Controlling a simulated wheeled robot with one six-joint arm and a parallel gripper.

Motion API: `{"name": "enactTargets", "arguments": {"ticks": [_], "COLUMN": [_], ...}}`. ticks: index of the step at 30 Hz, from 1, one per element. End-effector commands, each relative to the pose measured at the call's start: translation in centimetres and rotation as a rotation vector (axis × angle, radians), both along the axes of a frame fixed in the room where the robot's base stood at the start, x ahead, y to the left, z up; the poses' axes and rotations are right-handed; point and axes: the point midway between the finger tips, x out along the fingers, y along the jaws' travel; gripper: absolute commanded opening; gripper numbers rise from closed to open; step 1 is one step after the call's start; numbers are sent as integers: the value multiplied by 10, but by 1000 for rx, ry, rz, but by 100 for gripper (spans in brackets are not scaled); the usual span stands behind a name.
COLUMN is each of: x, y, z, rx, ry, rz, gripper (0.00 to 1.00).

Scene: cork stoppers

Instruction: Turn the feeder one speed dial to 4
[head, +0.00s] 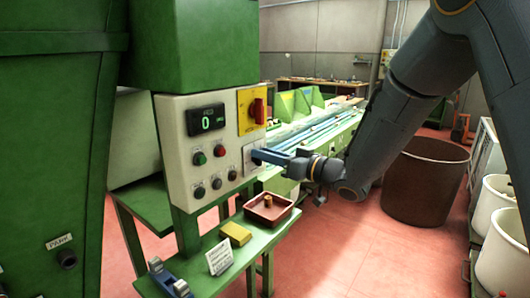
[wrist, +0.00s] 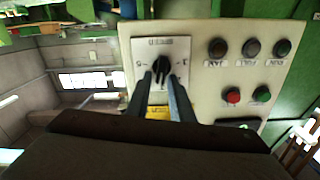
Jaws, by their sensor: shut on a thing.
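The speed dial is a black knob (wrist: 160,62) on a pale square plate (wrist: 150,46) with a printed scale, seen in the wrist view. Its pointer position is too small to read. My gripper (wrist: 161,77) is shut on the knob, one finger on each side. In the head view my gripper (head: 257,156) reaches the panel from the right and hides most of the dial; part of the dial's plate (head: 248,153) shows. The control panel (head: 176,130) carries a display (head: 206,119) that reads 0.
A red rotary switch (head: 258,111) on a yellow plate sits above the dial. A green button (head: 199,159), a red button (head: 219,151) and dark round fittings are to its left. Below, the green bench holds a red-brown tray (head: 269,213), a yellow block (head: 235,234) and a sign (head: 220,257).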

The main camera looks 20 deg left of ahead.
Motion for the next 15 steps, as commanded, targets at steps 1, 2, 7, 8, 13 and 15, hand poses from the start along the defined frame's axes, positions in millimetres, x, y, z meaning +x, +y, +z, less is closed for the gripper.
{"name": "enactTargets", "arguments": {"ticks": [1,2,7,8,13,15], "x": [0,1,3,4,6,7], "y": [-1,-1,-2,-2,-3,-4], "z": [2,2,1,1,-1,-2], "rx": [14,24,83,93,149,170], "ry": [35,58,202,227,361,412], "rz": [-1,-1,-1,-2,-2,-1], "gripper": [0,0,0,0,0,0]}}
